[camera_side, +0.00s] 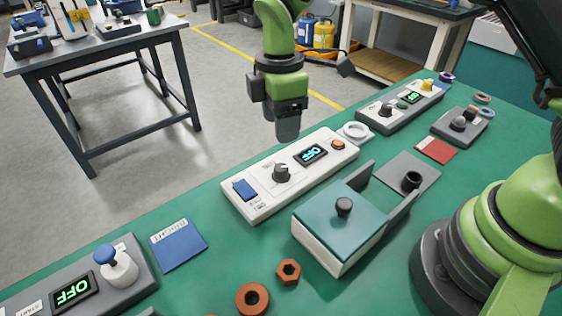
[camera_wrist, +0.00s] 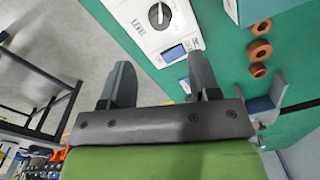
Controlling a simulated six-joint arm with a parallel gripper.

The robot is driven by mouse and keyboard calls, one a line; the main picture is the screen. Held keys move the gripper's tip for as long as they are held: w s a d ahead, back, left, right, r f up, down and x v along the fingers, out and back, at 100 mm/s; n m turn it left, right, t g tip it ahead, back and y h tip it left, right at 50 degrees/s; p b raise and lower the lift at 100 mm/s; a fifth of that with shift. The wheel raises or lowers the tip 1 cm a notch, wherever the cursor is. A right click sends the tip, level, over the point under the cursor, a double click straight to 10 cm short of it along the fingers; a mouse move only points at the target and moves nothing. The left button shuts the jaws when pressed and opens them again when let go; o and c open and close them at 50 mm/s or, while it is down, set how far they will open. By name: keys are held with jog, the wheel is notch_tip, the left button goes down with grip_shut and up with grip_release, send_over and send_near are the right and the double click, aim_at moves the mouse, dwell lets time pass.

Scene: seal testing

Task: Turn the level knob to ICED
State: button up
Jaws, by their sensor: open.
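No ICED mark is readable. My gripper (camera_side: 288,134) hangs above and behind the panel, apart from the knob. In the wrist view its two fingers (camera_wrist: 160,62) are spread, with nothing between them.
A white box with a teal lid (camera_side: 335,212) stands in front of the panel. Orange rings (camera_side: 252,298) lie nearby. A grey panel (camera_side: 400,108) is at the back right, another with a white-and-blue knob (camera_side: 118,268) at front left. A blue card (camera_side: 178,244) lies between.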

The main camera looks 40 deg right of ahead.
aim_at(281, 167)
notch_tip(281, 167, down, 10)
jog(key=shift+s+a+r, duration=0.1)
jog(key=shift+s, duration=0.05)
dwell(0.3)
jog(key=shift+c, duration=0.2)
jog(key=c, duration=0.9)
